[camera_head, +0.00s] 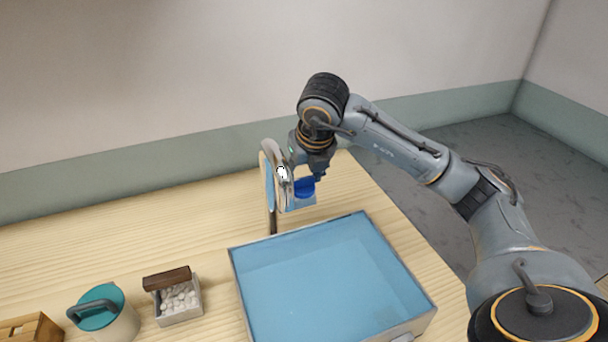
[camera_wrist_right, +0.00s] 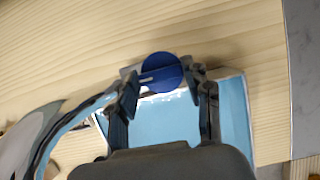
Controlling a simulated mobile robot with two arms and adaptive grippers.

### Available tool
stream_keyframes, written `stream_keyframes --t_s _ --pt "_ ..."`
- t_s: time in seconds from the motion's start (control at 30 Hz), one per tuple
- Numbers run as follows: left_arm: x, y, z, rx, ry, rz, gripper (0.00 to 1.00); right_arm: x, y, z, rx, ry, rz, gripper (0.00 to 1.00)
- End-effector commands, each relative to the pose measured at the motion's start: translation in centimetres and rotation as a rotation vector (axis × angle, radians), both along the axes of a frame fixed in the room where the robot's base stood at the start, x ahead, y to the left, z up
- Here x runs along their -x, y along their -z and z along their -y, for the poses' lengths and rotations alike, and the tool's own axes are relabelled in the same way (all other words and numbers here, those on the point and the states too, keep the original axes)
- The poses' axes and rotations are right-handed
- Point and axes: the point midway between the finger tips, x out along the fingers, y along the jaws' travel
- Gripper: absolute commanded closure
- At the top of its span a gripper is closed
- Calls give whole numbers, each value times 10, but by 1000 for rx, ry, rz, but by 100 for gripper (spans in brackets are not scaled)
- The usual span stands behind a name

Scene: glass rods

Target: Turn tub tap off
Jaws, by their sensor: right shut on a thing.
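The tap is a curved chrome spout (camera_head: 280,165) on a post at the far left end of the tub. Its round blue knob (camera_head: 304,187) faces the wrist camera, where it shows as a blue disc with a pale mark (camera_wrist_right: 162,73). My right gripper (camera_head: 308,181) reaches down to the knob from above and is shut on it, with one finger on each side in the right wrist view. The tub (camera_head: 421,317) is rectangular, with a pale blue inside. I cannot tell whether water runs from the spout. My left gripper is not in view.
On the wooden table (camera_head: 140,220) left of the tub stand a small box of white pebbles (camera_head: 180,300), a pot with a teal lid (camera_head: 105,312) and a wooden crate (camera_head: 32,328). The wall is behind. Table space behind these items is clear.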

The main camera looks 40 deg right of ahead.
Motion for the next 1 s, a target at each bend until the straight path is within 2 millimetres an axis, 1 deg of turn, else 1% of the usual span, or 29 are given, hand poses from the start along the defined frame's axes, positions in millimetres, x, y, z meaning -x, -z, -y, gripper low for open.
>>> stream_keyframes --t_s 0.07,0.1,0.2,0.5,0.63,0.77,0.9,1.0 --pt "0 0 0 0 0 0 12 0 -1 1 -1 4 2 82" --pt "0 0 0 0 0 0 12 0 -1 1 -1 4 2 47" --pt "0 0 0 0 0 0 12 0 -1 1 -1 3 1 28" --pt "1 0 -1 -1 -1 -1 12 0 -1 0 0 1 1 28" --pt "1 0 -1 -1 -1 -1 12 2 -9 -1 -2 0 5 28" --pt "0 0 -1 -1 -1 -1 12 10 -29 -3 -1 0 6 28" --pt "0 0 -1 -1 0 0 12 22 -61 -6 -1 0 10 28" --pt "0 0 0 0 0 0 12 29 -77 -7 2 1 8 28"
